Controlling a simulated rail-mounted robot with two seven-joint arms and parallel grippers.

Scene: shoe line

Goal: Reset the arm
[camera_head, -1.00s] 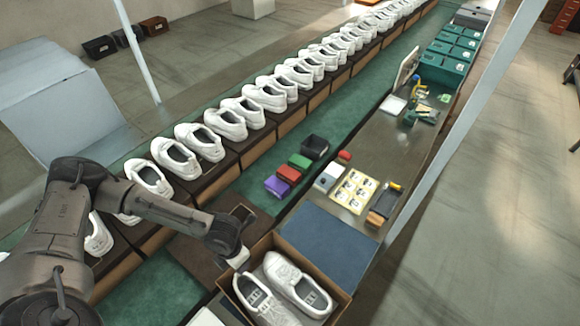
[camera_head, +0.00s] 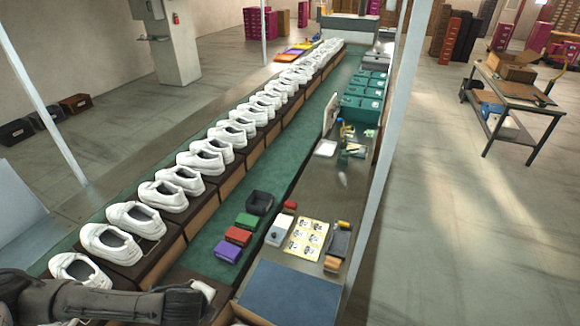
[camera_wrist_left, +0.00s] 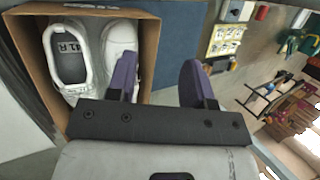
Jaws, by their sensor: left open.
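My left gripper (camera_wrist_left: 162,82) shows in the left wrist view with its two purple fingers spread apart and nothing between them. Its left finger overlaps the view of an open cardboard box (camera_wrist_left: 148,50) holding a pair of white shoes (camera_wrist_left: 70,52). I cannot tell whether the finger touches the box. In the head view my left arm lies along the bottom left, and the gripper itself is cut off. Only a sliver of the box shows at the bottom edge there. My right gripper is not in view.
A row of white shoes (camera_head: 168,195) stands on dark boxes along the green conveyor. Purple (camera_head: 228,251), red (camera_head: 238,235) and green (camera_head: 247,220) small boxes lie beside a black bin (camera_head: 260,202). A yellow sticker sheet (camera_head: 308,238) and a blue mat (camera_head: 290,294) lie on the workbench.

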